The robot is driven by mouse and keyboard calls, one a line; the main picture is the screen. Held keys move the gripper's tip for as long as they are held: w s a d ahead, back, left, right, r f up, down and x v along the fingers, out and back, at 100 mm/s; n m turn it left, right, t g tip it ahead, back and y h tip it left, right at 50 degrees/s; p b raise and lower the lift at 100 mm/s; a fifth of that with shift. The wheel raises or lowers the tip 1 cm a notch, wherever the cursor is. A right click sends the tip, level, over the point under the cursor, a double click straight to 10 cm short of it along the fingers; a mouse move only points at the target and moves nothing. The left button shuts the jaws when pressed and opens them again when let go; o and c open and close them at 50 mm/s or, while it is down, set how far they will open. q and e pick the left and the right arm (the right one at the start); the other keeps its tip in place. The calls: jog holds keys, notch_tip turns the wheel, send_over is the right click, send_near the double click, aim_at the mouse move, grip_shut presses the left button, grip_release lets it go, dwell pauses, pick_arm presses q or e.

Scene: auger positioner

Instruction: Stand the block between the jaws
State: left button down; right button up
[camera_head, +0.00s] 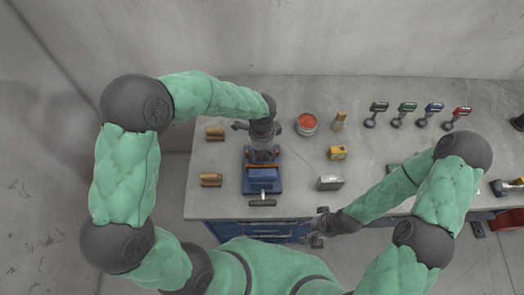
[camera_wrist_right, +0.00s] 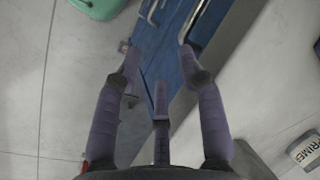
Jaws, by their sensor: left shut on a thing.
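A blue vise (camera_head: 262,181) stands near the front left of the bench, its handle bar toward the front edge. My left gripper (camera_head: 262,151) points down over the vise's rear part, where the jaws are. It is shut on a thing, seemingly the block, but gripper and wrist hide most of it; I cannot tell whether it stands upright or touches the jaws. My right gripper (camera_head: 318,226) is off the bench's front edge. In the right wrist view its fingers (camera_wrist_right: 158,65) are spread and empty, above the blue cabinet front.
Two brown pieces (camera_head: 214,134) (camera_head: 210,179) lie left of the vise. A red-topped can (camera_head: 306,124), a yellow item (camera_head: 337,152) and a grey box (camera_head: 330,183) stand right. Several drills (camera_head: 404,113) line the back right. Blue drawers (camera_head: 257,232) are below the bench.

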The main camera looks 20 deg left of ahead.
pick_arm(q)
jog(key=shift+w+f+b, duration=0.1)
jog(key=shift+f+b, duration=0.75)
jog(key=shift+f, duration=0.25)
jog(key=c, duration=0.7)
grip_release()
jog(key=shift+o, duration=0.4)
jog(key=shift+s+f, duration=0.15)
jog(key=shift+s, duration=0.05)
notch_tip(320, 180, up, 12)
jog(key=shift+w+r, duration=0.1)
jog(key=shift+r, duration=0.05)
